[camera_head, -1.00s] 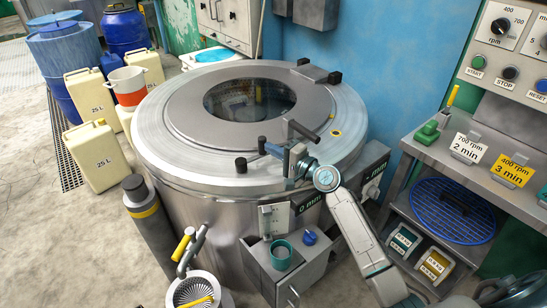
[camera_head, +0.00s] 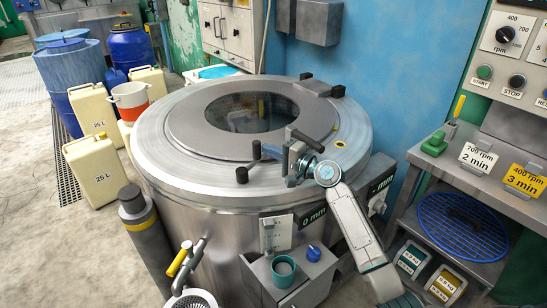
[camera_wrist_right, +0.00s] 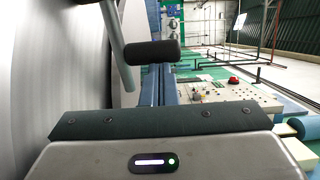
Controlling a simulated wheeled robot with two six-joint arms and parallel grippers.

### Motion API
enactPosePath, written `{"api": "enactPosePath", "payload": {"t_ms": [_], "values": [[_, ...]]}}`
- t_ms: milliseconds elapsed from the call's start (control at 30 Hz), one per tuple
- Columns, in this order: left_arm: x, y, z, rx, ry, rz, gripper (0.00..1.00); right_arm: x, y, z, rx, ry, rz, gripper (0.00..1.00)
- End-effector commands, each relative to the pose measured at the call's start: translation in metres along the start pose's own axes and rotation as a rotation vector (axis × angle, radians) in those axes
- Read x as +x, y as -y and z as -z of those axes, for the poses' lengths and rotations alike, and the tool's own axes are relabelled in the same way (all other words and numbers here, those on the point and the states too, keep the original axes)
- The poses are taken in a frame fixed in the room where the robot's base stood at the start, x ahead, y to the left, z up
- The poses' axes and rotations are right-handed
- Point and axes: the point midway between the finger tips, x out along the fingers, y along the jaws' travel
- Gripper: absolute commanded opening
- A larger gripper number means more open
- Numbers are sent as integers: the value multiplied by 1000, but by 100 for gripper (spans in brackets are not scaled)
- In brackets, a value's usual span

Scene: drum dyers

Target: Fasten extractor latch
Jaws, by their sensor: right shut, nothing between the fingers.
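The extractor (camera_head: 200,210) is a round steel drum with a ring-shaped lid and a dark glass window (camera_head: 252,111). The lid appears to lie flat on the drum. At the lid's front right are a black bar handle (camera_head: 308,140) and a short lever with a black knob (camera_head: 257,150). My right gripper (camera_head: 291,163) is shut and empty beside these parts; whether it touches them I cannot tell. In the right wrist view a black grip (camera_wrist_right: 152,52) on a metal rod stands just beyond the shut fingers (camera_wrist_right: 157,85). My left gripper is out of view.
A steel box with a teal cup (camera_head: 283,270) and a blue knob (camera_head: 314,252) projects from the drum's front. A control shelf (camera_head: 480,180) with cards stands at right. Cream canisters (camera_head: 94,165) and blue barrels (camera_head: 68,75) stand at left.

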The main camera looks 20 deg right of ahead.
Motion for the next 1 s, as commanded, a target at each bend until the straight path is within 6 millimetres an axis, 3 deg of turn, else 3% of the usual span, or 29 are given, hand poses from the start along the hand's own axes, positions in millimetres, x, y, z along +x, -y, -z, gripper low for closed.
{"api": "enactPosePath", "payload": {"t_ms": [500,1000], "values": [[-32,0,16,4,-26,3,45,42,0,6,1,1,1,0],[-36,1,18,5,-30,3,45,46,0,6,0,0,0,0]]}}
